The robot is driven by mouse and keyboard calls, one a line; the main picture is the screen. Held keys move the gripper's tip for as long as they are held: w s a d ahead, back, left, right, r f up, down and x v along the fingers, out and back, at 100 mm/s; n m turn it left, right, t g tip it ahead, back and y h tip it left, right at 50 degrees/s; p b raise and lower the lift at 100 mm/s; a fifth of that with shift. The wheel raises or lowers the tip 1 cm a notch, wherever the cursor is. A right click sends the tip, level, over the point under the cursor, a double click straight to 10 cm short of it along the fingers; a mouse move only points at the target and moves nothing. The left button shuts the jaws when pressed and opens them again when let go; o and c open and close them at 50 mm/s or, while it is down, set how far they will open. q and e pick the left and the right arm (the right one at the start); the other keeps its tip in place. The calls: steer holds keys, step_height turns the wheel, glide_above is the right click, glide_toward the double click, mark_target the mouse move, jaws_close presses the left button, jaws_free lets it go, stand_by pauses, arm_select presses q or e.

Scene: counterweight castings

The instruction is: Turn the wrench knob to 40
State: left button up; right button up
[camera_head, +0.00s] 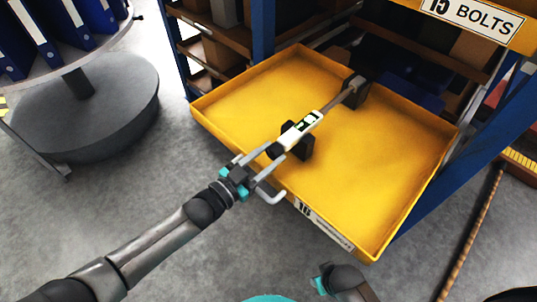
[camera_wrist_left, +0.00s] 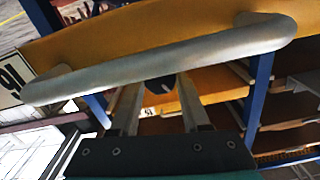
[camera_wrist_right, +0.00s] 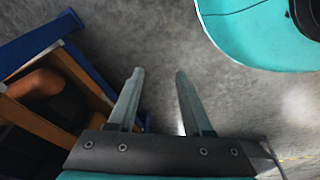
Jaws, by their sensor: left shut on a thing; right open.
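The wrench (camera_head: 299,131) lies across two dark supports in the pulled-out yellow drawer (camera_head: 375,175). Its light body has a small greenish window, whose reading is too small to read. Its dark knob (camera_head: 273,151) is at the end nearest me, by the drawer's front edge. My left gripper (camera_head: 265,150) is shut on the knob. In the left wrist view the dark knob end (camera_wrist_left: 160,85) shows between the fingers (camera_wrist_left: 160,98), just beyond the drawer handle (camera_wrist_left: 165,62). My right gripper (camera_wrist_right: 155,78) is open and empty above the grey floor.
The silver handle runs close to my left fingers. The blue-framed rack (camera_head: 440,175) holds boxes and a "15 BOLTS" label (camera_head: 472,18). A round grey stand (camera_head: 85,110) with blue binders is at left. The grey floor in front is clear.

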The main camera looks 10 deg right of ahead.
arm_select(q)
jaws_close()
steer(key=shift+n, duration=0.3)
steer(key=shift+n, duration=0.4)
steer(key=n, duration=0.3)
steer(key=shift+n, duration=0.7)
arm_select(e)
steer(key=shift+d+f, duration=0.1)
steer(key=shift+f, duration=0.3)
steer(key=shift+d, duration=0.1)
